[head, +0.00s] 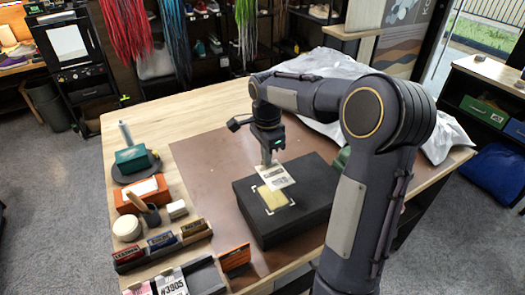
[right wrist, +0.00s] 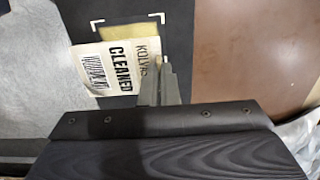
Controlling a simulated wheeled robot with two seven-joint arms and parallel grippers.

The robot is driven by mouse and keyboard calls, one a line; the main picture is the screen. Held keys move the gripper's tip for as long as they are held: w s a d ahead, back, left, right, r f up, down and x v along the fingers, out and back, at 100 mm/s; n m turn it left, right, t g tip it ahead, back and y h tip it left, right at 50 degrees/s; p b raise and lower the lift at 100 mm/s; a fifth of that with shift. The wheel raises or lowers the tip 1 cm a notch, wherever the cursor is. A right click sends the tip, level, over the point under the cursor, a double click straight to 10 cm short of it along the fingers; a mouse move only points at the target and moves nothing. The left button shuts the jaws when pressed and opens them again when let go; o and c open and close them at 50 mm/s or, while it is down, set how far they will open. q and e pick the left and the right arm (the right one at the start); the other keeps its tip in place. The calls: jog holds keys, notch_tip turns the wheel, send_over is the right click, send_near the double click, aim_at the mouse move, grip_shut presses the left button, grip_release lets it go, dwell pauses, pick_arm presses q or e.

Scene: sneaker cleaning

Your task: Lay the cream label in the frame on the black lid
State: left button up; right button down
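My right gripper (head: 267,161) is shut on the edge of the cream label (head: 279,178), over the far part of the black lid (head: 312,200). In the right wrist view the fingertips (right wrist: 163,72) pinch the label (right wrist: 118,68) by its right edge; its printed side with "CLEANED" and a barcode shows. The frame of white corner marks around a tan patch (head: 273,198) lies on the lid. In the right wrist view the label covers part of this frame and a tan strip (right wrist: 130,33) shows beyond it. I cannot tell whether the label touches the lid. My left gripper is not in view.
Left of the box lie a green block (head: 131,159), an orange box (head: 142,194), a brush, a round tin and several small labelled boxes. An orange card (head: 235,258) stands near the front edge. Crumpled white sheeting (head: 330,75) lies behind. The brown mat left of the box is clear.

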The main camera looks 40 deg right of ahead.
aim_at(265, 185)
jog(key=shift+f+b, duration=3)
jog(key=shift+f, duration=1.1)
jog(key=shift+a, duration=0.15)
jog(key=shift+f, duration=0.1)
jog(key=c, duration=1.6)
grip_release()
